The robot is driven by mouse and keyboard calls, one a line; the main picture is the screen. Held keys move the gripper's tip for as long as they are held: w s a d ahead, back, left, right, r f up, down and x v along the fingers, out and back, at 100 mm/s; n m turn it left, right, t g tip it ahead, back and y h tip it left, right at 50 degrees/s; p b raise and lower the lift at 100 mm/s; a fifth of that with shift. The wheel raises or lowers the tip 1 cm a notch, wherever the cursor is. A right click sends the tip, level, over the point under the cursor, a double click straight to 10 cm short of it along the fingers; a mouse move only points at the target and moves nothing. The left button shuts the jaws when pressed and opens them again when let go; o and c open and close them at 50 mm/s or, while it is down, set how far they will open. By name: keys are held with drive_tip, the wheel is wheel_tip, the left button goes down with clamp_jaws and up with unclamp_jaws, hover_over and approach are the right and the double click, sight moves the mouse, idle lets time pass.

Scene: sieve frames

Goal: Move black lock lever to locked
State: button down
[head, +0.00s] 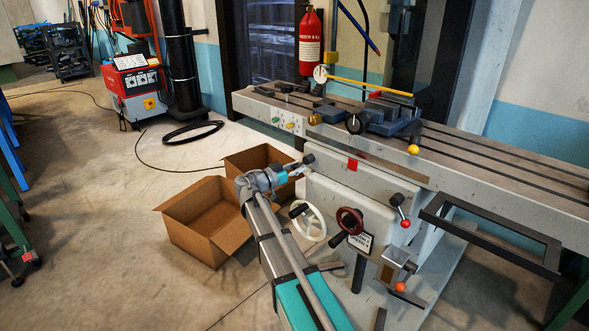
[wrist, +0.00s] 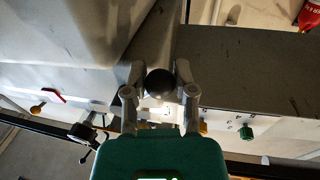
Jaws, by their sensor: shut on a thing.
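The black lock lever shows as a round black knob (wrist: 160,84) in the wrist view. It sits between the two fingers of my gripper (wrist: 160,76), which are shut on it from both sides. In the head view, my gripper (head: 298,168) is at the left side of the machine, below the front edge of its table. The black knob (head: 309,158) shows at the fingertips there. The lever's arm and pivot are hidden, so I cannot tell its angle or any lock marking.
The machine table (head: 500,155) runs above my gripper to the right. A white handwheel (head: 310,238) and a dark red handwheel (head: 350,220) sit just below and right. Open cardboard boxes (head: 195,245) stand on the floor at left.

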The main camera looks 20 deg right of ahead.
drive_tip(key=shift+w+a, duration=0.1)
drive_tip(key=shift+a, duration=0.2)
drive_tip(key=c, duration=0.7)
unclamp_jaws()
drive_tip(key=shift+o, duration=1.4)
drive_tip(key=shift+d, duration=0.15)
drive_tip(key=shift+r, duration=0.15)
drive_tip(key=c, duration=0.6)
drive_tip(key=shift+a+r+n+p, duration=0.35)
drive_tip(key=shift+a+p, duration=0.25)
drive_tip(key=shift+p, duration=0.15)
clamp_jaws()
drive_tip(key=s+a+r+n+y+p, duration=0.1)
drive_tip(key=a+r+n+p, duration=0.2)
drive_tip(key=a+p, duration=0.2)
drive_tip(key=a+r+n+y+p, duration=0.2)
drive_tip(key=a+p, duration=0.4)
drive_tip(key=a, duration=0.3)
drive_tip(key=shift+s+r+n+g, duration=0.35)
drive_tip(key=shift+r+n, duration=0.5)
drive_tip(key=shift+n, duration=0.3)
